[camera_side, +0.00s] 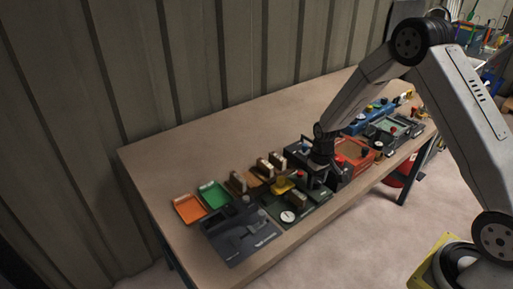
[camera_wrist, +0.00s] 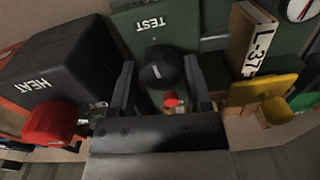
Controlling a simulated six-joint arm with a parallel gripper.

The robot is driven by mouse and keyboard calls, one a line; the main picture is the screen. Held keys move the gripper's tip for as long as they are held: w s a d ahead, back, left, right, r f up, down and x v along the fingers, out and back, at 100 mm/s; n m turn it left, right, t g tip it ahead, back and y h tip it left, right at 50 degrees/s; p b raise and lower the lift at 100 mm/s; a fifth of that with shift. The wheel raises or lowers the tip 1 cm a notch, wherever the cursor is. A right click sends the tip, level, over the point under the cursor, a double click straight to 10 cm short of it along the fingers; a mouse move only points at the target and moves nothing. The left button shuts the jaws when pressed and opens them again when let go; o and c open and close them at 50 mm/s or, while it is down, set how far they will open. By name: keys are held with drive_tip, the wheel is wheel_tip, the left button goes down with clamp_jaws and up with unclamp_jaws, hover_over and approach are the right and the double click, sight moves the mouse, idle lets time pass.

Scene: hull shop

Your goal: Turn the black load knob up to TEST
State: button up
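The black load knob (camera_wrist: 160,67) is a round, dark knob in the wrist view, just below the white TEST label (camera_wrist: 148,24) on a dark green panel (camera_wrist: 178,25). My gripper (camera_wrist: 158,64) has one finger on each side of the knob. The fingers are apart, with a narrow gap on the left; whether the right finger touches the knob I cannot tell. A small red part (camera_wrist: 172,100) shows below the knob, between the fingers. In the side view my gripper (camera_side: 320,160) is low over the row of equipment, and I cannot make out the knob there.
A black box labelled HEAT (camera_wrist: 55,65) with a red knob (camera_wrist: 50,122) stands close left of my fingers. A brown L-37 block (camera_wrist: 250,40) and a yellow part (camera_wrist: 262,90) are at right. Orange (camera_side: 189,209) and green trays (camera_side: 213,194) lie farther left on the bench (camera_side: 165,160).

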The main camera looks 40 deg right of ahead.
sight(317, 180)
clamp_jaws()
drive_tip(key=shift+m, duration=0.5)
drive_tip(key=shift+o, duration=0.9)
unclamp_jaws()
drive_tip(key=shift+r, duration=0.15)
drive_tip(key=shift+d+r, duration=0.15)
drive_tip(key=shift+r, duration=3.65)
